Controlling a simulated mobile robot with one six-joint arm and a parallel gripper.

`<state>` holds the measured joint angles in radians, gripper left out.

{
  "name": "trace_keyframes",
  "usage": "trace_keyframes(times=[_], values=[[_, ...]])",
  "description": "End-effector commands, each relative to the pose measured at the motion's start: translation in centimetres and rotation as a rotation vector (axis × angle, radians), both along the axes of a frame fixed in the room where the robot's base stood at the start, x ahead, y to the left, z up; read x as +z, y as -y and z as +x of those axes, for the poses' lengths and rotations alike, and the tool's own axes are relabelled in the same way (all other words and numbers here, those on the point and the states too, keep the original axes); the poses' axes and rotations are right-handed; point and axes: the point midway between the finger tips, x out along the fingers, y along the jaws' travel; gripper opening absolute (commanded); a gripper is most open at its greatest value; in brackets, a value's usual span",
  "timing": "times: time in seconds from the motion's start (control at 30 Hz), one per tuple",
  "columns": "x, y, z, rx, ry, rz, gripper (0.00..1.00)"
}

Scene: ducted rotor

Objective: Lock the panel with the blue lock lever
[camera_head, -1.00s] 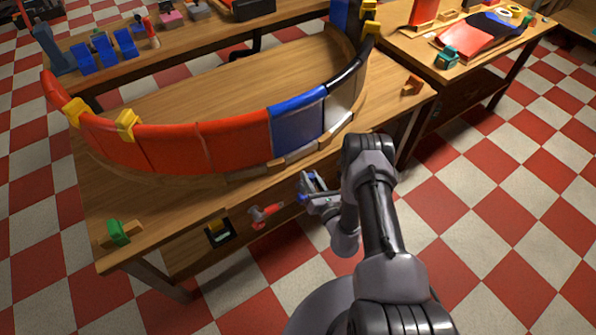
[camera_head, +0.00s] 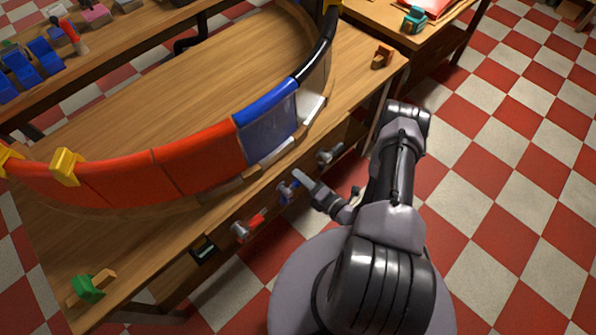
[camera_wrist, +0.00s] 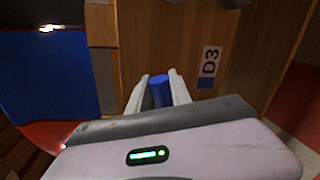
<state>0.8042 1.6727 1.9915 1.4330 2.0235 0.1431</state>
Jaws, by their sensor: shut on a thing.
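The blue lock lever (camera_head: 285,193) sits on the front side of the wooden bench, below the curved panels. My gripper (camera_head: 294,184) reaches it from the right. In the wrist view, the blue lever's rounded end (camera_wrist: 159,91) stands between the two pale fingers of my gripper (camera_wrist: 160,88), which is shut on it. The lever's base is mostly hidden by my gripper. A blue panel (camera_head: 268,128) stands in the curved ring above, between a red panel (camera_head: 195,158) and a pale, black-topped section.
A red lever (camera_head: 250,226) is left of the blue one and a dark grey lever (camera_head: 331,155) is right of it. A D3 label (camera_wrist: 209,66) is on the wood beside my gripper. A green-handled clamp (camera_head: 88,289) lies at the bench's near left corner. The checkered floor at right is clear.

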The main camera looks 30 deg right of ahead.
Motion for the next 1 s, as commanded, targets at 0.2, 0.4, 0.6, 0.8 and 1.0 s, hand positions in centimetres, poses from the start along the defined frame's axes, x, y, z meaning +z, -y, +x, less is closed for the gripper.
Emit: trace_keyframes(times=[0.2, 0.4, 0.6, 0.8, 1.0], values=[[-1.2, -0.1, -0.2, 0.003, -0.045, 0.14, 0.0], [-1.7, -0.3, -0.3, 0.003, -0.075, 0.231, 0.0], [-2.0, -0.3, -0.3, 0.004, -0.092, 0.28, 0.0], [-2.0, -0.4, -0.3, 0.002, -0.098, 0.298, 0.0], [-2.1, -0.4, -0.3, 0.002, -0.099, 0.299, 0.0]])
